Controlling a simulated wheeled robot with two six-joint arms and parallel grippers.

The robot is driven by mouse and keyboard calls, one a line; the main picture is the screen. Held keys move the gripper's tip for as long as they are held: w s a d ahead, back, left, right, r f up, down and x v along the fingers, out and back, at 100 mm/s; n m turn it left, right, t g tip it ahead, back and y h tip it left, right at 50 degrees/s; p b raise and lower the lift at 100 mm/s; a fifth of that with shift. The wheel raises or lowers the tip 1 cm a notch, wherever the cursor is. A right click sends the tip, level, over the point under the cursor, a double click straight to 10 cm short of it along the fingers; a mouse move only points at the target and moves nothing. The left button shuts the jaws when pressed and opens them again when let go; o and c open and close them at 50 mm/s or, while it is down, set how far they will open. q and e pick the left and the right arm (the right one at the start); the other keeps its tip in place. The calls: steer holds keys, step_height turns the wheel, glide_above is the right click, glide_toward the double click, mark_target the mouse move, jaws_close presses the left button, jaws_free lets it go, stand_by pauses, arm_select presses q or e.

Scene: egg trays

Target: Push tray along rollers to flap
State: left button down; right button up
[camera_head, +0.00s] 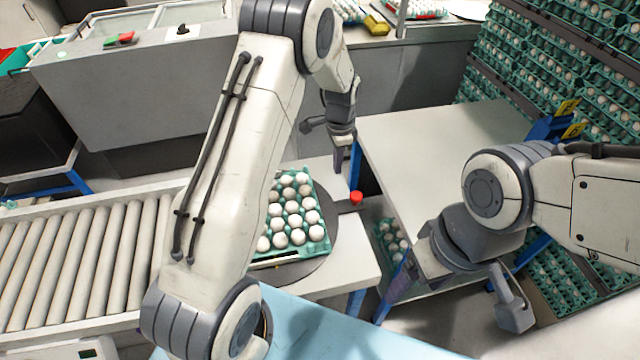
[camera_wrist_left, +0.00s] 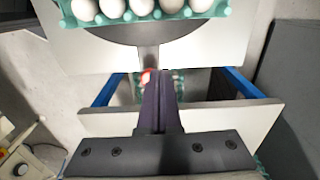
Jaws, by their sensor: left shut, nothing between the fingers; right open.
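A teal tray (camera_head: 319,247) full of white eggs lies on a dark round plate (camera_head: 313,270), right of the rollers (camera_head: 75,255). My left forearm hides its left part. In the left wrist view the tray's edge (camera_wrist_left: 170,15) shows at the top. My left gripper (camera_head: 339,168) is shut and empty, behind and right of the tray, apart from it. Its closed fingers (camera_wrist_left: 160,100) point towards a red knob in the wrist view. My right gripper (camera_head: 390,303) is open and empty, low on the right, away from the tray. I cannot make out a flap.
A red knob (camera_head: 356,198) on a dark lever sticks out right of the round plate. A grey table (camera_head: 440,150) stands to the right, with a gap between. Stacked egg trays (camera_head: 545,60) fill the back right.

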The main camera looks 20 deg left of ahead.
arm_select(q)
steer(key=f, duration=0.3)
steer(key=a+f+p, duration=0.1)
steer(key=f, duration=0.3)
steer(key=f+p, duration=0.1)
steer(key=f, duration=0.3)
steer(key=shift+w+a, duration=0.25)
steer(key=shift+w, duration=0.1)
steer(key=s+a+p, duration=0.1)
steer(key=a+p, duration=0.1)
steer(key=shift+s+a, duration=0.35)
steer(key=shift+s+a+f, duration=0.2)
steer(key=shift+s+a, duration=0.05)
steer(key=shift+a, duration=0.05)
steer(key=shift+s+a, duration=0.1)
